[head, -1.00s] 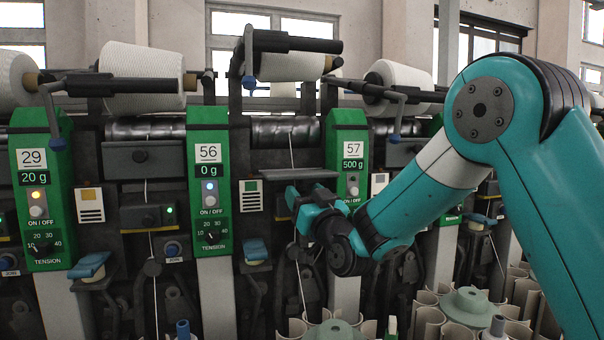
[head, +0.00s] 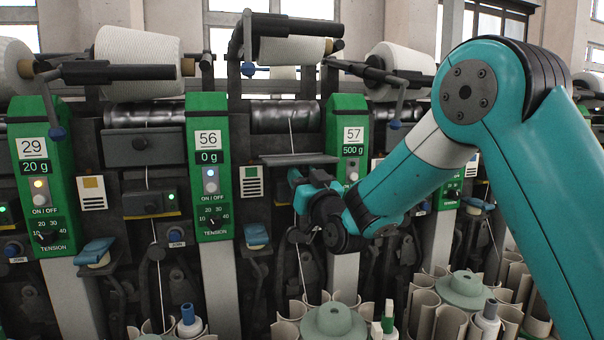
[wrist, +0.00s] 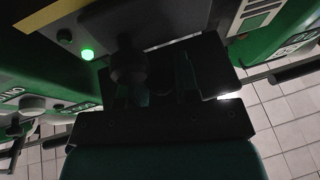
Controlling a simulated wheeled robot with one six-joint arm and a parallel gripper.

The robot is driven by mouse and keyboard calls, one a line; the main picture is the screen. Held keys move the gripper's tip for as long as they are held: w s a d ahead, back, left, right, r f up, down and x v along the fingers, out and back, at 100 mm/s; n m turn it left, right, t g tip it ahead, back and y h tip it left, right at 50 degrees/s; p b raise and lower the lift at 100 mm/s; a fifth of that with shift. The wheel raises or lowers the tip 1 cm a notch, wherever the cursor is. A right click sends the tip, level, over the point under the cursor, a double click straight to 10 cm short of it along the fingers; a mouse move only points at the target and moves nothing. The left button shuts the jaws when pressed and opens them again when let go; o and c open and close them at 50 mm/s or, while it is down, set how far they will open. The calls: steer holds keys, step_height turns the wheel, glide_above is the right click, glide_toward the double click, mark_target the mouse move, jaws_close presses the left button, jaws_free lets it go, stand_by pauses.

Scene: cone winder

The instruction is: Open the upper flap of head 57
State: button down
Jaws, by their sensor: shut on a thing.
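Head 57 has a green panel (head: 346,150) with a white number plate and a 500 g display. The upper flap (head: 300,159), a thin dark grey plate, is left of this panel and stands nearly edge-on, unlike the front-facing flap (head: 140,148) left of panel 56. My gripper (head: 297,178) is just below it, with its fingertips partly hidden in the head view. The wrist view is dark; my gripper (wrist: 160,85) is shut on a dark part there, taken to be the flap. The exact contact is hard to see.
Panels 56 (head: 208,165) and 29 (head: 45,180) stand to the left. A white yarn cone (head: 292,50) is above the flap. Below are several tubes and a pale green cone holder (head: 333,322). In the wrist view a green lamp (wrist: 87,54) glows beside my gripper.

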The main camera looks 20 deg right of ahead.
steer(key=shift+s+r+m+g+h+p, duration=0.2)
steer(key=shift+r+g+p, duration=0.4)
steer(key=shift+p, duration=1.8)
steer(key=shift+s+r+m+g+h+p, duration=0.15)
steer(key=shift+r+g+p, duration=0.45)
steer(key=shift+p, duration=1.8)
steer(key=shift+g+p, duration=0.4)
steer(key=shift+p, duration=0.55)
steer(key=shift+g, duration=0.3)
steer(key=shift+f, duration=0.1)
steer(key=c, duration=0.8)
jaws_free()
steer(key=shift+c, duration=0.2)
steer(key=shift+s, duration=0.1)
